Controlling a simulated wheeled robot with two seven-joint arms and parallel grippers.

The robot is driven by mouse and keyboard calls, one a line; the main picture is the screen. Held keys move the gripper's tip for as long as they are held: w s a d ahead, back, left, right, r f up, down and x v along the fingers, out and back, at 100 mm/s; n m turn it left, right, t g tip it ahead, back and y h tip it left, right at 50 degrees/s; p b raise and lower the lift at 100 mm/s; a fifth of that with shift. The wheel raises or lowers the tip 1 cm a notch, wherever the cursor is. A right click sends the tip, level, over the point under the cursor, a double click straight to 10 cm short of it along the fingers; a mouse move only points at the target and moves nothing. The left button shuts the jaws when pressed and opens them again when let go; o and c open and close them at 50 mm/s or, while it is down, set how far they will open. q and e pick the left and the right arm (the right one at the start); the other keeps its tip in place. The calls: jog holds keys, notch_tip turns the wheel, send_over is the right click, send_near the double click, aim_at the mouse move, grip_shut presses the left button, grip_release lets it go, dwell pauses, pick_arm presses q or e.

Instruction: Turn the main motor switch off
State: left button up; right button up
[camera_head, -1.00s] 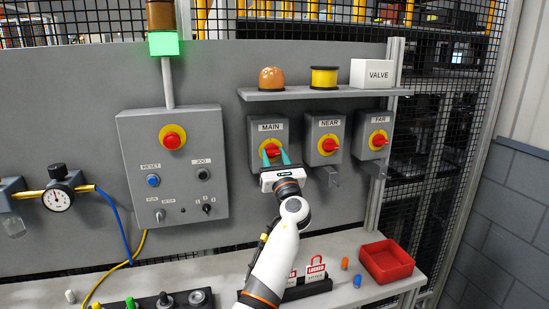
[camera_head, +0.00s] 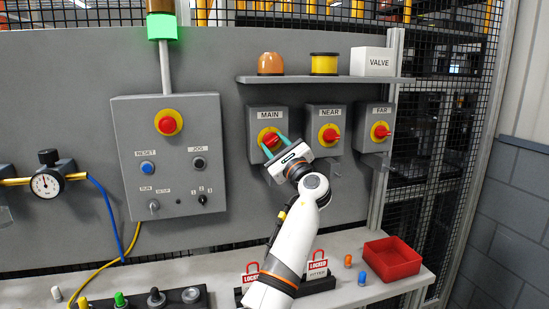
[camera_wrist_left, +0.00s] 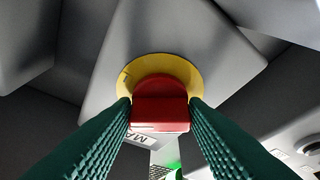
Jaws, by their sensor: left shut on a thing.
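The MAIN switch is a red knob on a yellow disc, on a grey box (camera_head: 255,122) labelled MAIN, left of two similar boxes. My left gripper (camera_head: 276,145) is at this switch, its green fingers shut on the red knob (camera_wrist_left: 160,104). In the left wrist view the fingers lie on either side of the knob, with the yellow disc (camera_wrist_left: 190,72) behind it. In the head view the gripper is tilted and partly covers the switch, so the knob's exact angle is hard to read. My right gripper is not in view.
The NEAR switch (camera_head: 329,135) and FAR switch (camera_head: 380,131) are to the right. A panel (camera_head: 170,190) with a red button stands left. A shelf (camera_head: 320,80) is above. Below are red LOCKED tags (camera_head: 317,268) and a red bin (camera_head: 391,260).

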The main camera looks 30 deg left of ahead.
pick_arm(q)
jog(key=shift+f+n+g+b, duration=0.15)
jog(key=shift+n+g+b, duration=0.4)
jog(key=shift+n, duration=0.65)
jog(key=n+g, duration=0.1)
jog(key=n, duration=0.2)
jog(key=shift+w+g+b, duration=0.1)
jog(key=shift+g+b, duration=0.2)
jog(key=shift+g, duration=0.05)
jog(key=n, duration=0.2)
jog(key=n+g+h, duration=0.1)
jog(key=n, duration=0.1)
jog(key=shift+d+r, duration=0.1)
jog(key=shift+r, duration=0.2)
jog(key=shift+n+g+h+p, duration=0.4)
jog(key=shift+n+h, duration=0.1)
jog(key=shift+n, duration=1.1)
jog(key=o, duration=0.9)
